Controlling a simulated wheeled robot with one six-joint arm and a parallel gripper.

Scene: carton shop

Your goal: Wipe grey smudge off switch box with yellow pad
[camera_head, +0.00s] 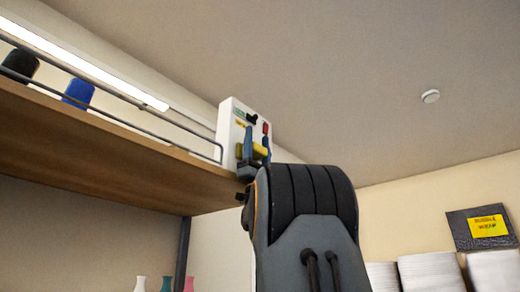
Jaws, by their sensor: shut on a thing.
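The switch box (229,128) is a white upright box at the right end of the high wooden shelf. Its front shows a green label, a dark switch and a red part. My gripper (252,155) is at the lower front of the box, shut on the yellow pad (260,150). The pad appears close against the box face, but I cannot tell whether it touches. The fingers and pad cover part of the face. No grey smudge can be made out.
The shelf (120,135) has a metal rail (130,97) along its edge. A black item (20,65) and a blue item (79,92) stand on it at left. Small bottles (139,284) stand below. White stacks (430,272) and a yellow sign (488,226) are at lower right.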

